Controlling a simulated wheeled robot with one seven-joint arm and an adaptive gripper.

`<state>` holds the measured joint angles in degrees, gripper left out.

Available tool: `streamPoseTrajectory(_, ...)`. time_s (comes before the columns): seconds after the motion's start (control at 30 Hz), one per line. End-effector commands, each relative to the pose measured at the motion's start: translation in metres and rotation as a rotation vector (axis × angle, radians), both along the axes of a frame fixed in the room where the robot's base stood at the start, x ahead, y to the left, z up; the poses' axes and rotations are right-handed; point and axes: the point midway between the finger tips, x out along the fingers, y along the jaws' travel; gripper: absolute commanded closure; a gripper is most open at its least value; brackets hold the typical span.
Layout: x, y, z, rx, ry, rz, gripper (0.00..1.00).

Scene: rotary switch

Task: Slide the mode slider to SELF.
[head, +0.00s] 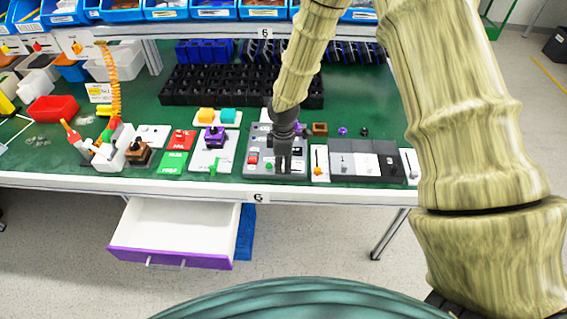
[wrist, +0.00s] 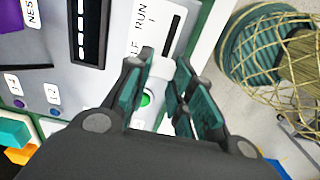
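The mode slider's white plate (wrist: 166,40) shows in the wrist view, with a black slot, the word RUN and part of a second word ending in F.
Red and green plates (head: 173,161) and a purple-topped fixture (head: 213,138) stand left of the panel. Several small switch plates (head: 365,165) lie to its right. Black bins (head: 215,92) stand behind. An open drawer (head: 175,232) juts out below the table's front edge.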

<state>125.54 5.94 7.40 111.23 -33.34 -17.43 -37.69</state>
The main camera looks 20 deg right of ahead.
Motion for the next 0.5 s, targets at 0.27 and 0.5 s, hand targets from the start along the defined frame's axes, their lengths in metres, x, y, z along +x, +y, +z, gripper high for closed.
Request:
streamPoseTrajectory(0.27,0.0008,0.0,0.0006,0.001,-0.003,0.0,0.55)
streamPoseTrajectory(0.5,0.0009,0.0,0.0039,0.0,-0.002,0.0,0.55)
